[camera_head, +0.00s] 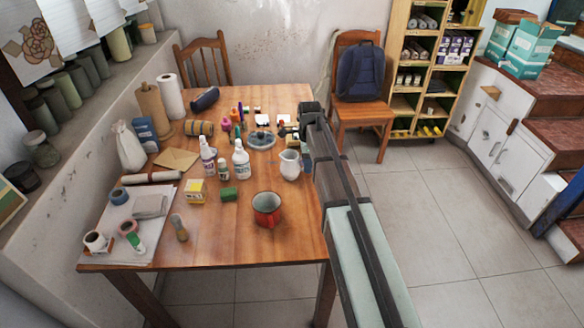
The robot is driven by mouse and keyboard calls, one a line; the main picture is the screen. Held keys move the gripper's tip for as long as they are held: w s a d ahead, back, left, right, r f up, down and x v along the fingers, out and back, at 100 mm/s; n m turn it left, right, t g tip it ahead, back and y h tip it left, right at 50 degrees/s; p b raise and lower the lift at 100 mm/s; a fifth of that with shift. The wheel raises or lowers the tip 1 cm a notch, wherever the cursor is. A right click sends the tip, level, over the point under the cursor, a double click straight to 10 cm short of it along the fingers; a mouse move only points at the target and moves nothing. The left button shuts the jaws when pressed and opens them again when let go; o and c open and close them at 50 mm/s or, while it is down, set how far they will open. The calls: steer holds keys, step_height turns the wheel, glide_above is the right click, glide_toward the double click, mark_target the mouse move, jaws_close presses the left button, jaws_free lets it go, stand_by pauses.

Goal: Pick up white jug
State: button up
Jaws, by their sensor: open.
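The white jug (289,165) stands upright on the wooden table (245,240), right of the middle, close to the table's right edge. My arm reaches in from the lower right, and my gripper (305,160) hangs just right of the jug. The gripper is open with nothing seen between its fingers. Its fingertips are small and partly hidden by my arm, so I cannot tell whether they touch the jug.
A red enamel mug (266,209) stands in front of the jug. A chair with a blue backpack (360,72) stands beyond the table.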

steer(key=shift+f, duration=0.1)
jaws_close()
stand_by(0.3)
